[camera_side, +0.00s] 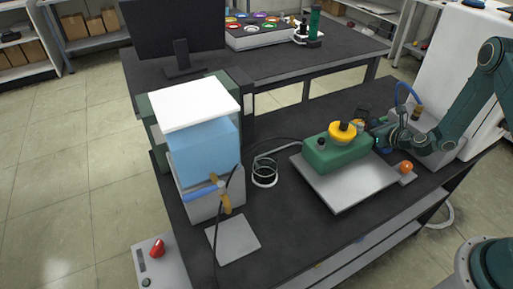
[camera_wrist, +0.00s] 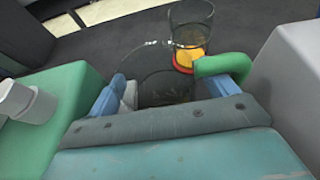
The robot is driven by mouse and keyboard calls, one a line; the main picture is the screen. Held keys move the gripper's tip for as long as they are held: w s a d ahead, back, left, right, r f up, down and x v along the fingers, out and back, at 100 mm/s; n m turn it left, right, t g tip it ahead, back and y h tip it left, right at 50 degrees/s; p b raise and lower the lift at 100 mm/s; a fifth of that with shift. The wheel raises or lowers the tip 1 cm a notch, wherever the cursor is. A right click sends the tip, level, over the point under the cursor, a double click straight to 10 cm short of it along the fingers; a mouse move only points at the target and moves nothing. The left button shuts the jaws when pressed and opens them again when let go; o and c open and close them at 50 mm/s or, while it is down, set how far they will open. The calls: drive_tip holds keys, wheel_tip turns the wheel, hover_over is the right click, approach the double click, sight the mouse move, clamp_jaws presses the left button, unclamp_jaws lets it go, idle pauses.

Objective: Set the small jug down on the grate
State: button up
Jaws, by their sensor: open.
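My gripper (camera_side: 384,143) is at the right of the bench in the side view, low beside a green block with a yellow knob. In the wrist view its two blue fingers stand apart, so my gripper (camera_wrist: 162,88) is open. A clear glass vessel (camera_wrist: 150,72) shows between and beyond the fingers. It may be the small jug; I cannot tell whether a finger touches it. In the side view, I cannot make out the jug near my gripper. I cannot tell for certain which surface is the grate.
The green block (camera_side: 325,155) stands on a pale plate (camera_side: 340,192). An orange ball (camera_side: 406,167) is near my gripper. Bare dark bench lies between.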

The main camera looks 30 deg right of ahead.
drive_tip(key=v, duration=1.2)
drive_tip(key=shift+c, duration=0.3)
drive_tip(key=c, duration=0.9)
